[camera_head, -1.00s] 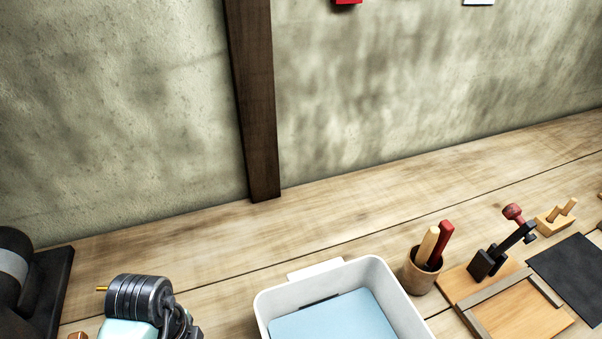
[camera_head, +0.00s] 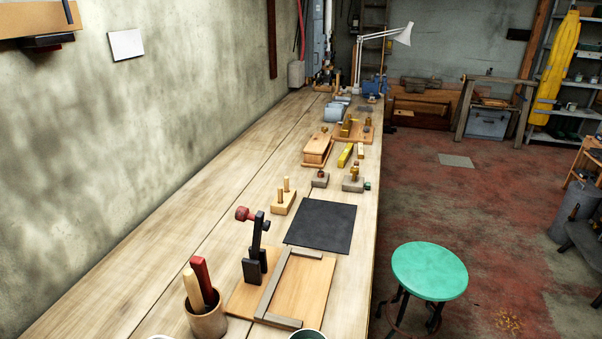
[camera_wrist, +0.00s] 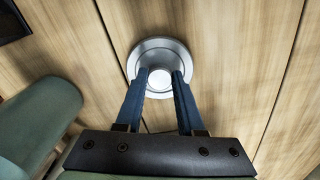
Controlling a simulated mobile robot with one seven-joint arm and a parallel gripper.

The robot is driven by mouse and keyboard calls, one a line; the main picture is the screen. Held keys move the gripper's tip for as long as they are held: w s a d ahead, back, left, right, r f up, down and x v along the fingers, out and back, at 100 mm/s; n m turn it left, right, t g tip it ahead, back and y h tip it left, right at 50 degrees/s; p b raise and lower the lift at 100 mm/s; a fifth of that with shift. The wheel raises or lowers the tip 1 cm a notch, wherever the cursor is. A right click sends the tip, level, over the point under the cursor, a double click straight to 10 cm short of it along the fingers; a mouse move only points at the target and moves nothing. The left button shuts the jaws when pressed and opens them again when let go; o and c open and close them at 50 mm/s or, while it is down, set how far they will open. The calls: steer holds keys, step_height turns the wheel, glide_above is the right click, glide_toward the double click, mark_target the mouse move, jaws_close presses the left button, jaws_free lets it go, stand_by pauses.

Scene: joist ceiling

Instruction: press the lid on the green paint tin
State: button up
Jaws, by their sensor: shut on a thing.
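My gripper (camera_wrist: 160,78) shows in the wrist view, its two blue fingers shut on the raised middle knob of a round silver lid (camera_wrist: 137,60). Bare bench planks lie behind the lid; I cannot tell whether it touches them or hangs above. At the bottom edge of the head view a round pale rim with a dark green inside (camera_head: 308,335) is cut off; I cannot tell whether it is the green paint tin. No tin is clearly visible in the wrist view. My gripper is not in the head view.
The bench (camera_head: 150,270) runs away along the wall. A tool cup (camera_head: 207,319), a wooden board with a clamp (camera_head: 312,283), a black mat (camera_head: 322,226) and a two-peg block (camera_head: 284,201) stand on it. A green stool (camera_head: 429,271) stands right of the bench. A dark object (camera_wrist: 12,22) is at the wrist view's upper left.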

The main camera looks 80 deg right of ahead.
jaws_close()
steer(key=shift+r, duration=0.15)
steer(key=shift+r+p, duration=1.65)
steer(key=shift+r, duration=0.05)
steer(key=shift+r+p, duration=2.1)
steer(key=shift+r, duration=0.4)
